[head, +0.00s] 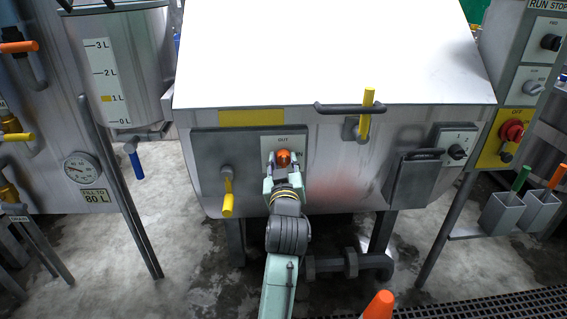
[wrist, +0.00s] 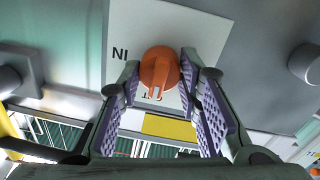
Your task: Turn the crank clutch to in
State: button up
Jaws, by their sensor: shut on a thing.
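The crank clutch is an orange round knob (head: 283,157) on a pale label plate (head: 268,142) on the front of the big steel drum housing. The word OUT shows above it in the head view. In the wrist view, turned over, the knob (wrist: 160,68) carries a white pointer mark directed at the OUT label, while IN stands off to the left. My gripper (head: 283,163) reaches up from below, its fingers on both sides of the knob and shut on it. Both purple-padded fingers show in the wrist view, with the gripper (wrist: 160,76) around the knob.
A crank with a yellow handle (head: 227,198) sticks out just left of the knob. A yellow upright lever (head: 366,115) and dark bar are to the upper right. A hatch (head: 412,178) and small dial (head: 456,152) lie farther right.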

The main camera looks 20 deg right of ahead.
jog(key=m+p, duration=0.1)
jog(key=m, duration=0.3)
jog(key=m+p, duration=0.1)
jog(key=m, duration=0.3)
jog(key=shift+r+m, duration=0.1)
jog(key=shift+m, duration=0.3)
jog(key=m, duration=0.4)
jog(key=shift+d+y, duration=0.1)
jog(key=shift+y, duration=0.2)
jog(key=shift+m+p, duration=0.45)
jog(key=shift+m, duration=1.85)
jog(key=o, duration=1.1)
jog(key=shift+o, duration=0.2)
